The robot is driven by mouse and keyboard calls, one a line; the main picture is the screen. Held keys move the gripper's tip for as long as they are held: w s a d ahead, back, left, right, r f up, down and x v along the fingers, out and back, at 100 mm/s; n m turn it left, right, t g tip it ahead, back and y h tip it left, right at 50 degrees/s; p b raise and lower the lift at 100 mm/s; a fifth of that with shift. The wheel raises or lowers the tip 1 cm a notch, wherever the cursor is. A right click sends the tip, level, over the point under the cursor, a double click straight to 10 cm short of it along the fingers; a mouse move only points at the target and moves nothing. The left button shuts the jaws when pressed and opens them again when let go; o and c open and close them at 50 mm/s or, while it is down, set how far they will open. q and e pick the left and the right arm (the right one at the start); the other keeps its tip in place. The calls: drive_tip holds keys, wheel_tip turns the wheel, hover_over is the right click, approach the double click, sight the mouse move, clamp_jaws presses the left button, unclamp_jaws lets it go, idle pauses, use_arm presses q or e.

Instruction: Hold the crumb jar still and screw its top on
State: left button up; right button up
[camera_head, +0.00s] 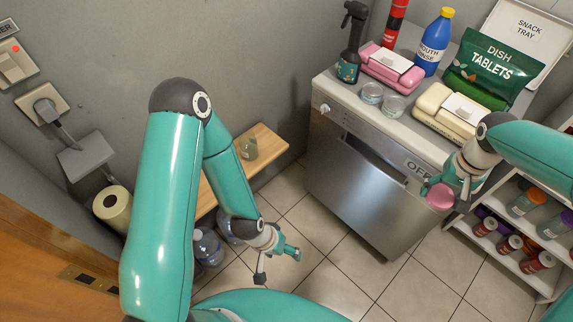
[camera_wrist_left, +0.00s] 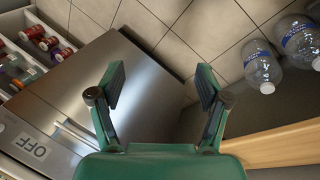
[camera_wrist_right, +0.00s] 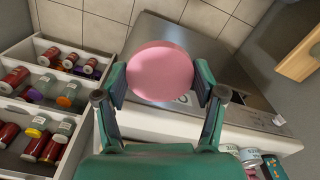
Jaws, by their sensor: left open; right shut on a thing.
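A pink round top (camera_head: 440,197) is held by my right gripper (camera_head: 444,196) in front of the steel appliance. In the right wrist view the pink top (camera_wrist_right: 160,72) sits between the two fingers, its flat face toward the camera. A small greenish see-through jar (camera_head: 248,147), which looks like the crumb jar, stands on the wooden shelf at the wall; its label cannot be read. My left gripper (camera_head: 279,266) is open and empty, low over the floor, right of and below the jar. The left wrist view shows its fingers apart with nothing between them.
The steel appliance (camera_head: 355,185) carries glass jars (camera_head: 393,105), wipes packs, a spray bottle (camera_head: 352,45) and a mouth rinse bottle (camera_head: 434,42). A rack with bottles (camera_head: 527,201) stands right. Water bottles (camera_head: 208,246) stand beneath the wooden shelf (camera_head: 268,143). The tiled floor between is clear.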

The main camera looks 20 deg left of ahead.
use_arm(q)
drive_tip(key=shift+o, duration=1.4)
drive_tip(key=w+a+f+t+y+b, duration=0.1)
drive_tip(key=w+f+b, duration=0.3)
drive_tip(key=w, duration=0.4)
drive_tip(key=w+a+f+t+y+b, duration=0.1)
drive_tip(key=w+a+f+t+b, duration=0.2)
drive_tip(key=w+b, duration=0.3)
drive_tip(key=w+f+t, duration=0.1)
drive_tip(key=w, duration=0.2)
drive_tip(key=shift+a+f+n+t+y, duration=0.3)
drive_tip(key=shift+f+n+y, duration=0.1)
drive_tip(key=n+g+y+b, duration=0.2)
drive_tip(key=n+y+b, duration=1.3)
drive_tip(key=b, duration=1.6)
approach(255, 151)
wheel_tip(255, 151, down, 2)
drive_tip(key=a+m+y, duration=0.2)
drive_tip(key=m+y, duration=0.1)
drive_tip(key=x, duration=0.3)
drive_tip(key=b+x, duration=0.1)
drive_tip(key=x, duration=0.2)
drive_tip(key=w+b+x, duration=0.1)
drive_tip(key=x, duration=0.2)
drive_tip(key=shift+f, duration=0.2)
drive_tip(key=shift+w+a+r, duration=0.1)
drive_tip(key=shift+w+a, duration=0.15)
drive_tip(key=shift+a, duration=0.45)
drive_tip(key=shift+c, duration=0.2)
